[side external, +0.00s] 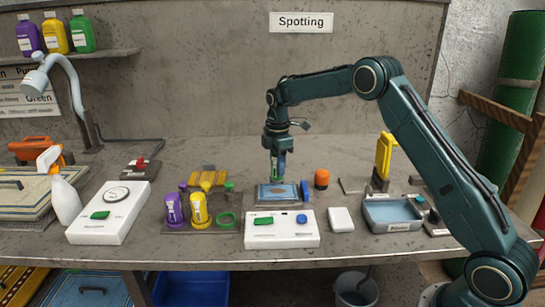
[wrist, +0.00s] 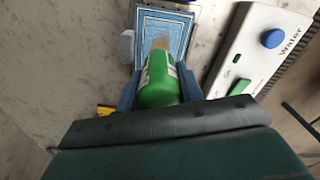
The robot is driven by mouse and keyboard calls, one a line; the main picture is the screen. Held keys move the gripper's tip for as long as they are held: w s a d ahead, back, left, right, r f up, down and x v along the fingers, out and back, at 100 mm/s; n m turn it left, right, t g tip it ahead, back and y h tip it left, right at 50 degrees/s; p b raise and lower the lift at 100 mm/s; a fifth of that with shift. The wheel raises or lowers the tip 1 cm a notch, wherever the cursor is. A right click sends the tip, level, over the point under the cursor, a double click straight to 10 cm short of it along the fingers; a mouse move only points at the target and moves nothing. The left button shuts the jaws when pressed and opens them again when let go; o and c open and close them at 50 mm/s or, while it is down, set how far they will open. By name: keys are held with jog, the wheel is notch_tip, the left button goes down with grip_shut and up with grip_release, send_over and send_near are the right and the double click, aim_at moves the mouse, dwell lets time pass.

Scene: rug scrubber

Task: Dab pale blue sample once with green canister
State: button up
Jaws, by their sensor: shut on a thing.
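My gripper (side external: 277,150) is shut on the green canister (side external: 274,168) and holds it upright over the pale blue sample (side external: 278,194). The sample is a flat, patterned blue rectangle with a pale border, lying on a grey block on the bench. In the wrist view the green canister (wrist: 158,84) sits between the fingers, its rounded green end toward the camera. The sample (wrist: 150,22) shows beyond it with a brownish patch, partly hidden by the canister. The canister's lower end is close to the sample; I cannot tell whether they touch.
A white box (side external: 265,240) with green and blue buttons stands just in front of the sample. Purple (side external: 173,211) and yellow (side external: 199,211) canisters stand left beside an empty green ring (side external: 227,219). An orange-capped item (side external: 321,179) and a blue-lined tray (side external: 392,213) are right.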

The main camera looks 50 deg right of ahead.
jog(key=shift+f, duration=1.45)
jog(key=shift+f, duration=0.7)
dwell(0.8)
jog(key=shift+r, duration=3.55)
